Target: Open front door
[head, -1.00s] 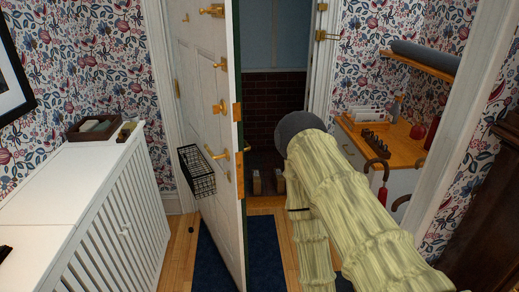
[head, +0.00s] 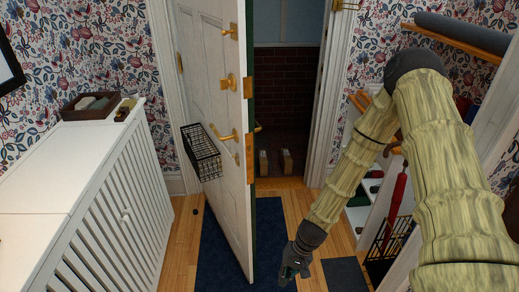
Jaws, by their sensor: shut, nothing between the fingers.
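The white front door (head: 208,95) stands part way open, swung into the hall, with its free edge toward me. Its brass lever handle (head: 226,135) and a brass knob (head: 228,82) are on the face turned left. A second lever shows slightly past the edge, on the dark green outer side. My gripper (head: 289,271) hangs low over the floor, right of the door's edge and apart from it. It is shut and empty, pointing down. My arm comes in from the right.
A black wire basket (head: 202,152) hangs on the door. A dark blue mat (head: 222,245) lies beneath it. A white radiator cover (head: 90,190) stands left. A red umbrella (head: 396,192) and a wall shelf (head: 458,43) are right. The doorway gap shows a brick wall (head: 290,85).

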